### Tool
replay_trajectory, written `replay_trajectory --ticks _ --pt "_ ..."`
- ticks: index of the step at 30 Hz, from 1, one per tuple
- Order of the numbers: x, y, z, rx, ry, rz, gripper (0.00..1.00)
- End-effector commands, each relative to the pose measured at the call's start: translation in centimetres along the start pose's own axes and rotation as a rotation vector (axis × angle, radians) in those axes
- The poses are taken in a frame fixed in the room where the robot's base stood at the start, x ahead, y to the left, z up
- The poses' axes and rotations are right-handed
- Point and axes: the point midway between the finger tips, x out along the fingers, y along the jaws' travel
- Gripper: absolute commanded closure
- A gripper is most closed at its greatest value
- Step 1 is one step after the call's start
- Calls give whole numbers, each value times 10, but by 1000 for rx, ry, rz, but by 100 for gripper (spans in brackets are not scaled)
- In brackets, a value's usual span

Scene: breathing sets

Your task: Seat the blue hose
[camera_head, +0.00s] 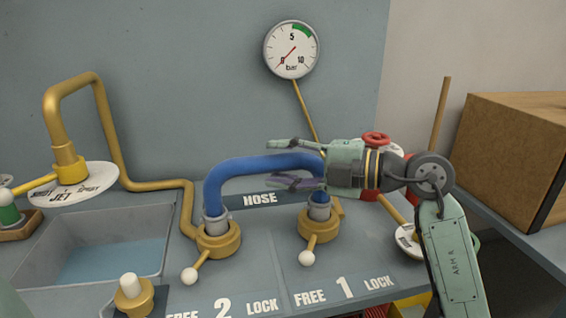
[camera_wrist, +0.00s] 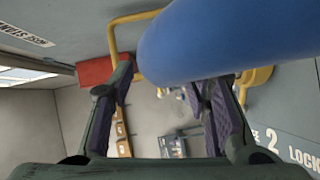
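The blue hose (camera_head: 238,168) arches between two yellow sockets, with a grey collar at each end. Its left end stands in the socket by label 2 (camera_head: 222,240), its right end in the socket by label 1 (camera_head: 313,226). I cannot tell how deep either end sits. A white-knobbed lever sticks out toward the front from each socket. My gripper (camera_head: 282,163) is open at the hose's upper right, fingers pointing left above and below the tube. In the wrist view the hose (camera_wrist: 225,40) crosses close before my open fingers (camera_wrist: 175,90); I cannot tell whether they touch it.
Plates on the bench front read FREE 2 LOCK (camera_head: 224,309) and FREE 1 LOCK (camera_head: 345,288). A pressure gauge (camera_head: 292,50) on the wall reads near 0. A basin (camera_head: 55,290) and yellow pipe (camera_head: 112,135) lie left. A cardboard box (camera_head: 510,150) stands right.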

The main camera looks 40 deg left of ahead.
Motion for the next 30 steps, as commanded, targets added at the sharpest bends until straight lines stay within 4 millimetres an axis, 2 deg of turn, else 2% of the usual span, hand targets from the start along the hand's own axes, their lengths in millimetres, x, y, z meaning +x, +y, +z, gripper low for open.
replay_trajectory --ticks 10,14,17,24,30 --pt "0 -2 0 1 0 -4 49" --pt "-8 -1 1 1 -3 -2 49" --pt "-24 -1 1 2 -5 -2 49" --pt "-76 -1 1 2 -5 -1 49" --pt "-108 0 1 1 -3 -1 49"
